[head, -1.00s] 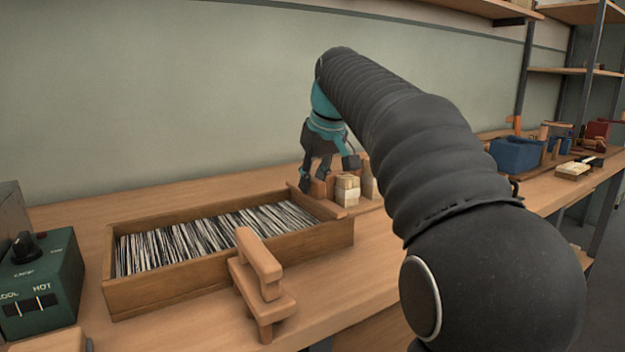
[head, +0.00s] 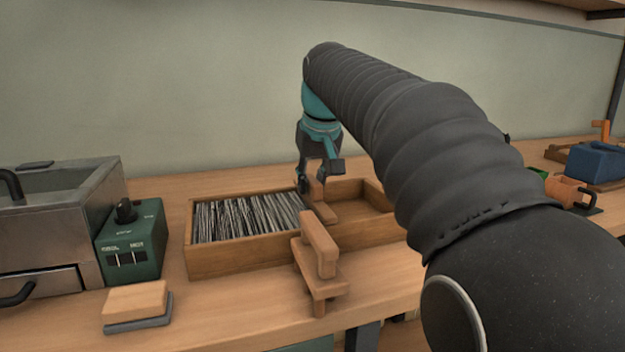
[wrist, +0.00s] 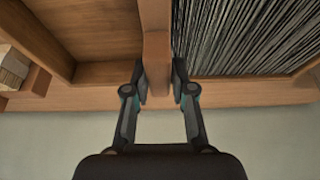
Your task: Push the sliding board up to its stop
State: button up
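The sliding board (head: 318,203) is an upright wooden divider across the long wooden tray (head: 215,263). Packed black-and-white bristles (head: 245,217) fill the tray to its left in the head view. My gripper (head: 312,188) points down at the board from above. In the wrist view, the gripper (wrist: 160,82) has one finger on each side of the board's upright wooden part (wrist: 156,50), close against it, and looks shut on it. The bristles (wrist: 245,35) lie right of the board there, an empty bay left.
A wooden clamp-like stand (head: 318,250) is at the tray's front. A green control box (head: 135,240) and a metal oven-like box (head: 60,225) stand left. A wooden block on a grey base (head: 137,303) lies front left. Blue and orange items (head: 595,162) are far right.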

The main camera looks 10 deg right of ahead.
jog(key=o, duration=0.3)
jog(key=shift+a, duration=0.25)
jog(key=shift+o, duration=0.2)
jog(key=shift+d, duration=0.1)
jog(key=shift+s+r, duration=0.1)
jog(key=shift+r, duration=0.25)
jog(key=v, duration=1.1)
jog(key=shift+r, duration=0.15)
